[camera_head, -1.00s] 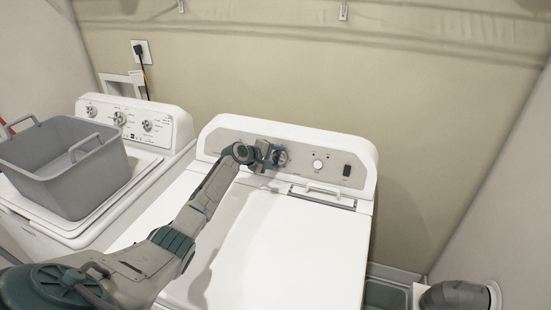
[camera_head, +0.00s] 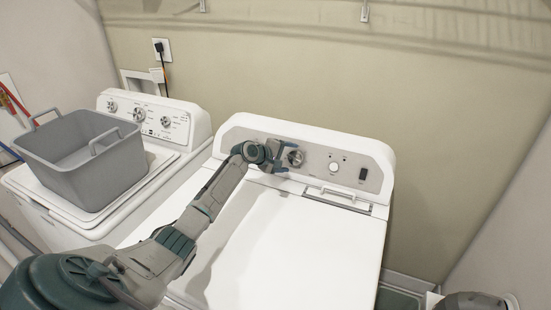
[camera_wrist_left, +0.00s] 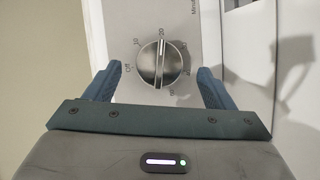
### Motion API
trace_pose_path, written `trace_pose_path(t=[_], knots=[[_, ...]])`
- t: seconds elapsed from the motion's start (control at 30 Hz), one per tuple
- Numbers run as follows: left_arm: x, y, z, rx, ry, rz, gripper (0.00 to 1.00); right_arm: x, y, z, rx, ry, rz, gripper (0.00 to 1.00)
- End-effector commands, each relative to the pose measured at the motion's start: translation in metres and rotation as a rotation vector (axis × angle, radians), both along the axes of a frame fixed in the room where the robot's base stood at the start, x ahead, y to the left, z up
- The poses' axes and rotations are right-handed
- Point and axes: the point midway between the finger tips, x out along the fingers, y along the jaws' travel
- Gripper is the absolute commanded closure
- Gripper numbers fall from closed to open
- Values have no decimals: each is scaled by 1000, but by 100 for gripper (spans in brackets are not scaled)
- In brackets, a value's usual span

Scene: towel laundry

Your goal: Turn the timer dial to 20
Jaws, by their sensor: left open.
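The round silver timer dial (camera_head: 295,158) is on the grey control panel of the white dryer. It shows large in the left wrist view (camera_wrist_left: 160,65), with its ridge near upright and its upper end at the "20" mark. "Off" and "10" are to the left of it, "30" to the upper right. My left gripper (camera_head: 279,160) is open just in front of the dial. In the wrist view its two blue fingers (camera_wrist_left: 161,85) stand either side of the dial's lower part, with clear gaps to it. My right gripper is not in view.
A white button (camera_head: 333,167) and a black switch (camera_head: 363,174) are right of the dial on the panel. The dryer top (camera_head: 300,240) is clear apart from my arm. A grey basket (camera_head: 85,170) stands on the washer (camera_head: 165,165) at left.

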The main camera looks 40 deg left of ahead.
Motion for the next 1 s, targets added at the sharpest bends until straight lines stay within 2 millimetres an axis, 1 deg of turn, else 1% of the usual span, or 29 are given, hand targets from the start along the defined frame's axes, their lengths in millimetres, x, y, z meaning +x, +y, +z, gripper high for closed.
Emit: trace_pose_path(t=[0.03,0.2,0.3,0.4,0.6,1.0], knots=[[-9,4,2,7,-1,0,23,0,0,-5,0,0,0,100],[-37,11,16,7,0,-1,23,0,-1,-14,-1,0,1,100],[-51,14,24,7,1,-2,23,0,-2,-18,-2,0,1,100],[-60,18,30,5,1,0,23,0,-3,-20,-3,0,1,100],[-69,19,36,1,1,-1,23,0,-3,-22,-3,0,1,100],[-69,18,37,0,1,-1,23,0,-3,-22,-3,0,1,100]])
